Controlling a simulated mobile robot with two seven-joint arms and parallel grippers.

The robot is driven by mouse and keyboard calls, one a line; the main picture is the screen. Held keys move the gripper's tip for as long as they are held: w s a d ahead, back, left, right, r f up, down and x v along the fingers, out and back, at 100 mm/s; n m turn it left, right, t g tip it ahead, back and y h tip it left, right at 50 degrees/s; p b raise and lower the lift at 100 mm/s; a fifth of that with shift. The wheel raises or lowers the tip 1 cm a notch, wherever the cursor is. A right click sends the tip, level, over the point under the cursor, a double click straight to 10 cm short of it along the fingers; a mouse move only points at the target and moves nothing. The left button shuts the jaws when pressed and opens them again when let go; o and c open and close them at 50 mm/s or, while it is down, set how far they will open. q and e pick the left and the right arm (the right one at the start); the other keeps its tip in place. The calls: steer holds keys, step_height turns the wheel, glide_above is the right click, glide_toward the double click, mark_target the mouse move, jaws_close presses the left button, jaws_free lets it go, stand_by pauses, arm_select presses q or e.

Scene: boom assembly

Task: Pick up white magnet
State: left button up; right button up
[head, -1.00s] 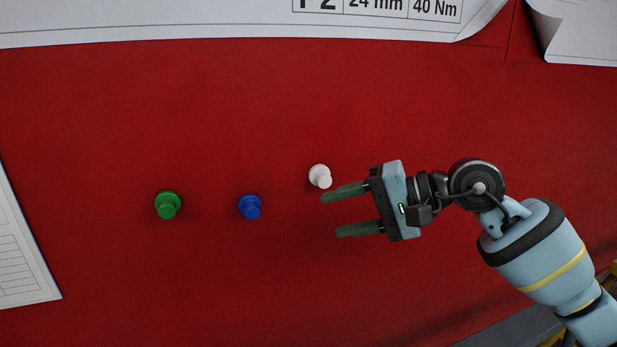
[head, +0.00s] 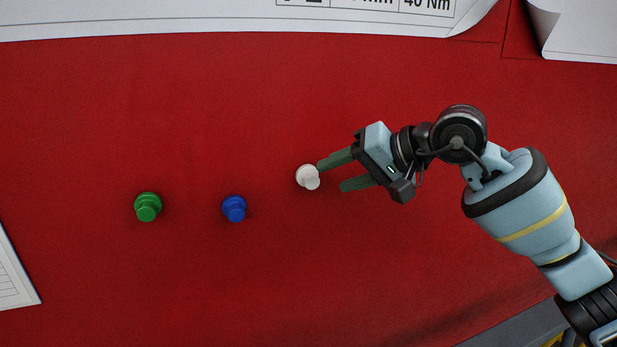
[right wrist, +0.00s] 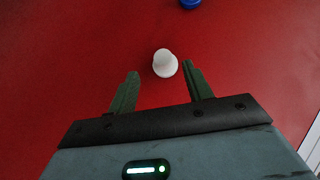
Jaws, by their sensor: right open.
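The white magnet (head: 308,177) is a small knob-shaped piece on the red surface. My right gripper (head: 331,175) is open and empty just to the right of it, with its two green fingers pointing left toward it. In the right wrist view the white magnet (right wrist: 165,63) lies just ahead of the fingertips of my right gripper (right wrist: 160,73), within the width of the gap and closer to the right finger. I cannot tell the depth between the fingers and the surface. My left gripper is in neither view.
A blue magnet (head: 234,208) and a green magnet (head: 148,207) sit further left on the red surface (head: 200,110). Paper sheets lie along the top (head: 150,18), at the top right (head: 585,30) and at the left edge (head: 12,275). The red area around the white magnet is clear.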

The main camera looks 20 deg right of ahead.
mark_target(317, 178)
steer(key=x, duration=0.2)
steer(key=p+x, duration=0.1)
steer(key=x, duration=0.1)
steer(key=shift+w+a+r, duration=0.1)
steer(key=shift+w+r, duration=0.05)
steer(key=shift+r, duration=0.25)
steer(key=shift+w+a+f, duration=0.25)
steer(key=shift+w+f, duration=0.1)
steer(key=shift+w, duration=0.05)
steer(key=c, duration=1.1)
